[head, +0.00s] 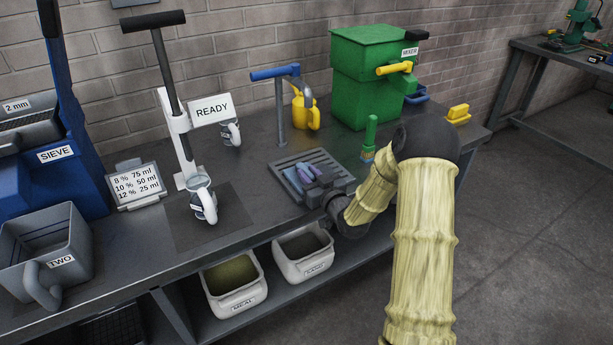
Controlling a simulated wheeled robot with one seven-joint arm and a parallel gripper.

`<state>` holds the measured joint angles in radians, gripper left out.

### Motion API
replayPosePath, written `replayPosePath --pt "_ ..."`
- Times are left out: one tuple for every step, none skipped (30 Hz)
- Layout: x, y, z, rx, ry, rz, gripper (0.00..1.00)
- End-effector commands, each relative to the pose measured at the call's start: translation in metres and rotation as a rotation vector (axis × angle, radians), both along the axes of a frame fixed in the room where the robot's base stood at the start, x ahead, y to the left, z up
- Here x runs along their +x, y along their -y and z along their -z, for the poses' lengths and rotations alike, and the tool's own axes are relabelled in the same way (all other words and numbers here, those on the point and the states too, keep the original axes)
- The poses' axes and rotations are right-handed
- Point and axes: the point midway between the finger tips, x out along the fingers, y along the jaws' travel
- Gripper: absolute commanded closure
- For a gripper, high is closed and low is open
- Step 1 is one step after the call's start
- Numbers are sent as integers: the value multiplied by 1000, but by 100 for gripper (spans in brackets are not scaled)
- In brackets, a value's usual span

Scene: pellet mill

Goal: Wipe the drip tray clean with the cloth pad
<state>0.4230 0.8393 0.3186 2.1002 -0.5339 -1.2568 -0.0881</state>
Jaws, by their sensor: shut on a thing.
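The drip tray (288,183) is a dark slatted tray set on the grey bench, below the blue-handled tap. My gripper (316,181) reaches in from the right and is over the tray. It is shut on the cloth pad (304,173), which looks blue and purple and lies at the tray's middle. I cannot tell whether the pad touches the slats. My gripper and wrist hide the tray's front right part. No drips can be made out on the visible slats.
The tap (281,112) stands behind the tray, with a yellow jug (306,112) beside it. A green-handled brush (370,138) stands right of the tray, near the green mixer (361,85). A white cup (203,204) stands left. Two bins (303,254) sit below the bench.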

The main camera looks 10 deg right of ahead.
Motion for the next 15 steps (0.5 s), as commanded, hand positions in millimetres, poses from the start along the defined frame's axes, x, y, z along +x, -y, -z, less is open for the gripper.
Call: replayPosePath --pt "1 5 1 -1 0 2 100" --pt "2 8 1 -1 -1 3 100" --pt "3 10 1 -1 -1 1 100" --pt "3 12 0 -1 0 0 100" --pt "4 13 0 -1 0 0 100" --pt "4 14 0 -1 -1 -1 100" --pt "4 14 0 0 -1 -1 100" --pt "4 14 0 0 -1 -1 100" --pt "4 14 0 0 -1 -1 100" --pt "4 14 0 0 -1 -1 100" --pt "4 14 0 0 -1 -1 100" --pt "4 14 0 0 -1 -1 100" --pt "4 14 0 0 -1 -1 100" --pt "4 15 0 0 -1 -1 100" --pt "3 15 0 0 -1 0 100"
